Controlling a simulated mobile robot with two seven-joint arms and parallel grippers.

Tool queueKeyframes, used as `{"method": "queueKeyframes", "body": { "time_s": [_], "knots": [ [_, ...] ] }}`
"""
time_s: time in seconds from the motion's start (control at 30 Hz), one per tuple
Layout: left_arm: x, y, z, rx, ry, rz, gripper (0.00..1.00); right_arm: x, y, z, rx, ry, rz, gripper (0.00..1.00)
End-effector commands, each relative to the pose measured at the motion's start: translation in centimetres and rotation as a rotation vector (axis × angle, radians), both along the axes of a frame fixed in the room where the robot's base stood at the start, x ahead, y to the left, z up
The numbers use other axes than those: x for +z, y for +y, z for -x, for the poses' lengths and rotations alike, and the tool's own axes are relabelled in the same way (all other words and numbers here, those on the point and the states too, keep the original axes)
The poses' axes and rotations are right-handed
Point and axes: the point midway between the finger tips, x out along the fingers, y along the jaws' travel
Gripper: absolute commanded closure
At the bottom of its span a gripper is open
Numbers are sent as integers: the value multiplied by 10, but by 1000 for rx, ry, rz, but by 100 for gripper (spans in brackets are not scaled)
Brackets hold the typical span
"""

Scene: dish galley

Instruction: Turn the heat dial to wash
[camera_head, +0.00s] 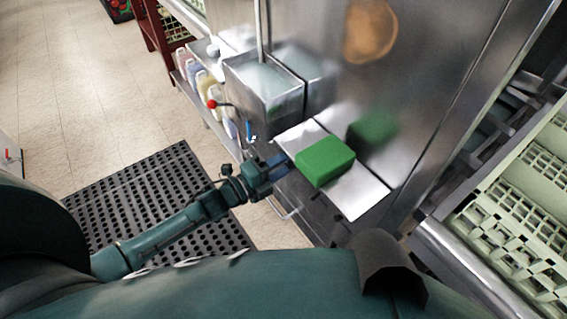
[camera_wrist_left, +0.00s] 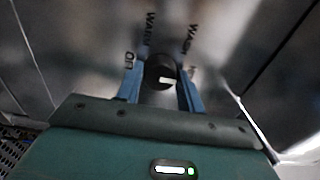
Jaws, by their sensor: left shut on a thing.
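The heat dial (camera_wrist_left: 158,72) is a dark round knob with a pale pointer mark, seen in the left wrist view on a steel panel. Blurred printed labels surround it; one reads like WARM and one to its right like WASH. The pale mark lies toward the knob's lower right; I cannot tell which label it points to. My left gripper (camera_wrist_left: 160,88) has its blue fingers on both sides of the knob, shut on it. In the head view my left gripper (camera_head: 280,165) reaches under the steel ledge, and the dial is hidden. My right gripper is not in view.
A green block (camera_head: 325,162) sits on the steel ledge (camera_head: 358,196) just above my left gripper. Pale green racks (camera_head: 520,205) stand at right. A black perforated mat (camera_head: 150,205) covers the floor.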

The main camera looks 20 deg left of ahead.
Motion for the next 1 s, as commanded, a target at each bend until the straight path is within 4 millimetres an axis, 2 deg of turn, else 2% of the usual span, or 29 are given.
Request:
{"method": "queueKeyframes", "body": {
  "time_s": [0.1, 0.47, 1.0],
  "knots": [
    [0, 0, 0, 0, 0, 0, 85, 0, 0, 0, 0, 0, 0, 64],
    [0, 0, 0, 0, 42, 54, 85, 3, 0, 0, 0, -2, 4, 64],
    [1, 0, 0, 0, 319, 408, 85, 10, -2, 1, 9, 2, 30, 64]
  ]
}}
